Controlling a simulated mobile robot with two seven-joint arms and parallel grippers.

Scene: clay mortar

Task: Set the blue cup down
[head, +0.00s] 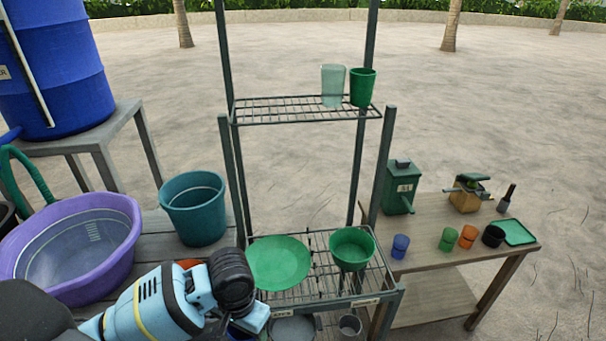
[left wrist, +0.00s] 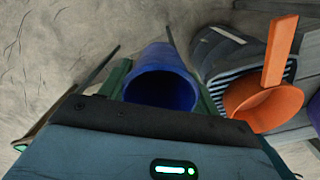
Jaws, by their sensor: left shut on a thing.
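A blue cup (left wrist: 164,57) sits between the two fingers of my left gripper (left wrist: 160,88) in the left wrist view, its dark open mouth facing the camera. The gripper is shut on it. In the head view my left gripper (head: 256,318) is low at the front, in front of the rack's lower shelf, and the held cup is mostly hidden behind it. Another small blue cup (head: 400,247) stands on the wooden table (head: 430,262) at the right. My right gripper is not in view.
A green plate (head: 279,262) and green bowl (head: 351,246) occupy the rack's lower shelf. Two cups (head: 361,86) stand on its upper shelf. Green, orange (head: 468,236) and black cups line the table. An orange dipper (left wrist: 250,102) lies right of the held cup. A purple basin (head: 110,265) stands left.

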